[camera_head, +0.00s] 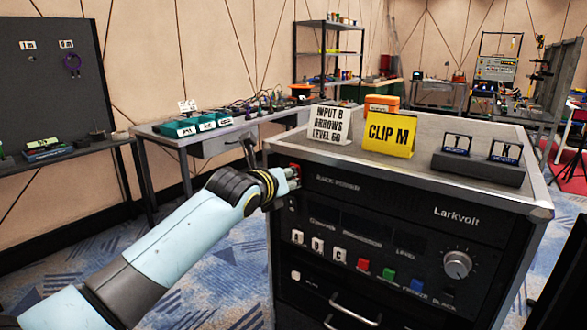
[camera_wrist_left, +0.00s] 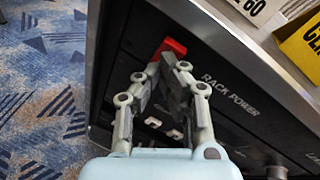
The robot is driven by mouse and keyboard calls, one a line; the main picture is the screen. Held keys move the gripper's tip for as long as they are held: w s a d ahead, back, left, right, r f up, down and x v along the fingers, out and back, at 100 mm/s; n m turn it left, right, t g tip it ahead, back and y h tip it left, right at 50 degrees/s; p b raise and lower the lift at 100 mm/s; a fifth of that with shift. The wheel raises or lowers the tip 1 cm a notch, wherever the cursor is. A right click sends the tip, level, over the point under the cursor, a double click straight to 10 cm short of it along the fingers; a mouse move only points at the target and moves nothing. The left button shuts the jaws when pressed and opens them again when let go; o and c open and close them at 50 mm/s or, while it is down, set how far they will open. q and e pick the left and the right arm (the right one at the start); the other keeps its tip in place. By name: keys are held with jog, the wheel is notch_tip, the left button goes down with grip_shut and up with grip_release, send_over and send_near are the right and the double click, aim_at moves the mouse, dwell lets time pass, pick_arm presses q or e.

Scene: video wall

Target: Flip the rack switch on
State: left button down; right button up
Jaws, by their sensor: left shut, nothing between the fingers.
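The rack switch is a red rocker (camera_wrist_left: 172,47) at the upper left of the rack's front, beside the RACK POWER label. It also shows as a small red patch in the head view (camera_head: 295,168), partly hidden by my gripper. The black rack (camera_head: 400,215) carries the name Larkvolt. My left gripper (camera_head: 292,180) is shut and empty, its fingertips right at the switch; in the left wrist view the fingertips (camera_wrist_left: 168,62) lie just below the red rocker. I cannot tell whether they touch it. My right gripper is not in view.
On the rack top stand a white card (camera_head: 330,124), a yellow CLIP M card (camera_head: 389,133), an orange box (camera_head: 381,103) and a black holder (camera_head: 478,166). The front has several buttons, a knob (camera_head: 457,264) and handles. A table (camera_head: 160,130) stands behind at left.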

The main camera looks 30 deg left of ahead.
pick_arm(q)
jog(key=shift+w+r, duration=0.1)
jog(key=shift+w, duration=0.15)
jog(key=shift+s, duration=0.2)
dwell(0.4)
jog(key=shift+s+f+p, duration=0.25)
jog(key=shift+s+p, duration=0.35)
jog(key=s, duration=0.1)
jog(key=s+f+p, duration=0.1)
jog(key=s, duration=0.1)
jog(key=s+p, duration=0.1)
jog(key=shift+s+a+f, duration=0.25)
jog(key=shift+s, duration=0.1)
